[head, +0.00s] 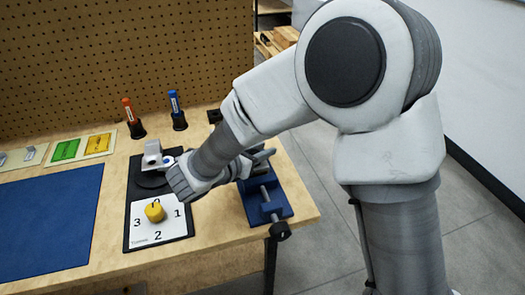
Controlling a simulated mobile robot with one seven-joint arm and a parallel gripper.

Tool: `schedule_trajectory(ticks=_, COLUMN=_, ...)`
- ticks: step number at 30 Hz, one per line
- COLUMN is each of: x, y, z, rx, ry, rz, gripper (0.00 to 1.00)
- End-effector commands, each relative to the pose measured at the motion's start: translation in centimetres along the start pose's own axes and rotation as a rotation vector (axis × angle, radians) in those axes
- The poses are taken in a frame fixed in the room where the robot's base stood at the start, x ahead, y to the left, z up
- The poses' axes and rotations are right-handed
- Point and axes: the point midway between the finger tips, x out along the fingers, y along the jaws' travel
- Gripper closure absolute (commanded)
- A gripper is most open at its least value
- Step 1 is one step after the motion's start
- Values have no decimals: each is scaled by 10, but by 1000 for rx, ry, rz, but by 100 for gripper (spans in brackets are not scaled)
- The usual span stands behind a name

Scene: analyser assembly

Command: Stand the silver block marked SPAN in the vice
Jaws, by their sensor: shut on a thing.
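My gripper (245,165) is over the far end of the blue vice (266,202), largely hidden by my wrist. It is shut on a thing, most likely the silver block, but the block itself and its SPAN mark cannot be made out. The vice stands at the table's right end, with its screw and dark handle toward the front. Its jaws are mostly covered by my arm, so I cannot tell whether the held thing touches them.
Left of the vice are a yellow knob (154,212) on a numbered plate (143,233) and a grey device (152,155) on a dark base. Red (128,109) and blue (176,106) markers stand behind. A blue mat (45,225) and trays with green and yellow pieces (98,143) lie left.

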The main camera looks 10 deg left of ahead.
Motion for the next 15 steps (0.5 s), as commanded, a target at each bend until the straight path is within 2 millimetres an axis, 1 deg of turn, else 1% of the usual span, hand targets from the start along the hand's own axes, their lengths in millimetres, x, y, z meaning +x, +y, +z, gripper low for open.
schedule_trajectory(ticks=5, x=1, y=0, z=-3, rx=1, ry=-1, rz=0, gripper=100)
schedule_trajectory(ticks=6, x=2, y=0, z=-4, rx=0, ry=1, rz=0, gripper=70)
schedule_trajectory(ticks=8, x=1, y=0, z=-2, rx=0, ry=1, rz=0, gripper=59)
schedule_trajectory(ticks=9, x=1, y=0, z=-2, rx=0, ry=1, rz=0, gripper=52)
schedule_trajectory(ticks=11, x=1, y=0, z=-2, rx=0, ry=1, rz=0, gripper=42)
schedule_trajectory(ticks=15, x=1, y=0, z=-2, rx=0, ry=1, rz=0, gripper=42)
